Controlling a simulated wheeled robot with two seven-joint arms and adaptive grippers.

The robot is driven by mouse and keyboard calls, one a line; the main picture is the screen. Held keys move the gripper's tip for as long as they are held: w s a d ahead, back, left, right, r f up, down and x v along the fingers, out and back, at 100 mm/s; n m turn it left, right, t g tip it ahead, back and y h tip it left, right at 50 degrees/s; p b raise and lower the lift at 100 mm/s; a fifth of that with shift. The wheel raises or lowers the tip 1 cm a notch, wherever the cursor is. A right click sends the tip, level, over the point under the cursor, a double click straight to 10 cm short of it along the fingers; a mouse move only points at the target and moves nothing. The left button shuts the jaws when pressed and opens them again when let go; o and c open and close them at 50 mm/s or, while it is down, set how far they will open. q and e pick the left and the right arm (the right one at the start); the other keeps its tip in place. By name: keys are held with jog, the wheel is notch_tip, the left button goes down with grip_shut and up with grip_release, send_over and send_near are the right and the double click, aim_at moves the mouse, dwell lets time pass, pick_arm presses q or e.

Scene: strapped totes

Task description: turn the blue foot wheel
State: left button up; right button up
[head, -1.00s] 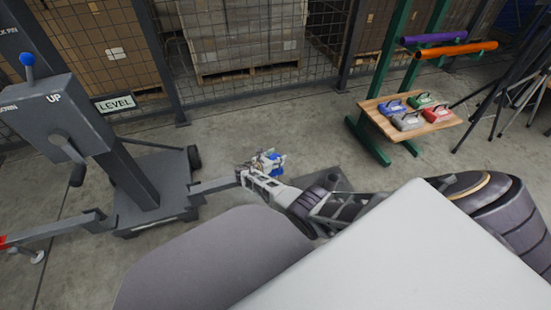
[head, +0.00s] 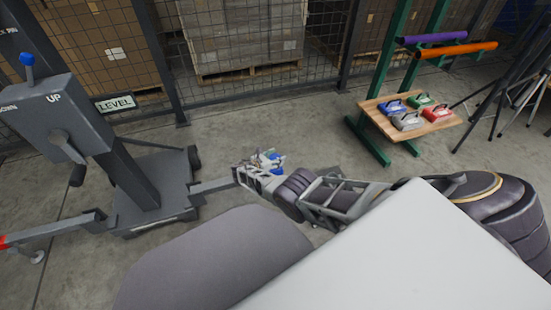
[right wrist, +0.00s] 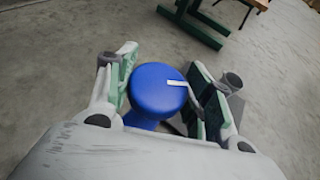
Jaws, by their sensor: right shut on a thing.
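The blue foot wheel (right wrist: 158,90) is a round blue knob with a white mark on its top, seen close up in the right wrist view. My right gripper (right wrist: 163,95) has a green-padded finger on each side of it and is shut on it. In the head view the blue wheel (head: 271,156) shows small and partly hidden at the end of a grey outrigger leg, with my right gripper (head: 262,168) at it. My left gripper is not in view.
A grey lift column (head: 125,165) with a crank and a LEVEL sign stands at left on its wheeled base. A wooden bench (head: 385,122) with several coloured blocks stands at right. Mesh fencing and pallets of boxes are behind. Floor between is clear.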

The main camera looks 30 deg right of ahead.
jog(key=shift+d, duration=0.1)
dwell(0.3)
jog(key=o, duration=1)
jog(key=shift+o, duration=0.2)
jog(key=shift+a+r, duration=0.1)
jog(key=shift+a, duration=0.3)
